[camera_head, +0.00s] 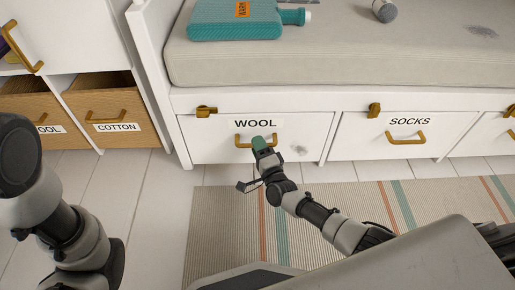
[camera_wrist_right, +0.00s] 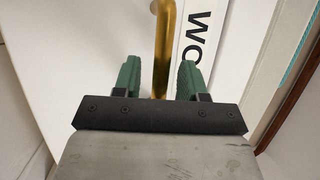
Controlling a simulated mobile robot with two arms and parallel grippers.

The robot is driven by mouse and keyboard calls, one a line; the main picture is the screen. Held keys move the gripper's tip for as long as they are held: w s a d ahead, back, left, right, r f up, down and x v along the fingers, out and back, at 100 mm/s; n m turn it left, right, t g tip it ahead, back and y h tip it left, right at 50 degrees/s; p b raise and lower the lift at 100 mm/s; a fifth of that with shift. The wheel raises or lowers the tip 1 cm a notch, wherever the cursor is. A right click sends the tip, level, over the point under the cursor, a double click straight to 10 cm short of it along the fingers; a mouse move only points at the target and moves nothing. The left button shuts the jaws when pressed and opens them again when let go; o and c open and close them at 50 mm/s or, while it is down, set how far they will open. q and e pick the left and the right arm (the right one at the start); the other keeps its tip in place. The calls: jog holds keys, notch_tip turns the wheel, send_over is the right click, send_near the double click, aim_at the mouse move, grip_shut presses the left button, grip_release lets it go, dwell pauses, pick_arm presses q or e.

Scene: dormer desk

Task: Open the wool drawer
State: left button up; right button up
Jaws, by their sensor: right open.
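The wool drawer (camera_head: 210,146) is a white front under the bench, labelled WOOL, and it looks closed. Its brass handle (camera_head: 243,143) shows below the label, partly covered by my right gripper. My right gripper (camera_head: 261,143) is at the handle's right part. In the right wrist view the open green fingers (camera_wrist_right: 158,78) stand on both sides of the brass handle bar (camera_wrist_right: 165,45), with a gap on each side. A brass catch (camera_head: 206,111) sits at the drawer's upper left edge. My left arm shows at the left, but its gripper is out of view.
The socks drawer (camera_head: 372,141) with its own handle and catch (camera_head: 374,109) is to the right. Cardboard boxes (camera_head: 128,128) stand on the left shelf. A teal hot water bottle (camera_head: 235,22) lies on the cushion (camera_head: 350,55). A striped rug (camera_head: 215,225) covers the floor in front.

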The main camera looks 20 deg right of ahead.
jog(key=shift+w, duration=0.35)
grip_shut()
jog(key=shift+s, duration=0.15)
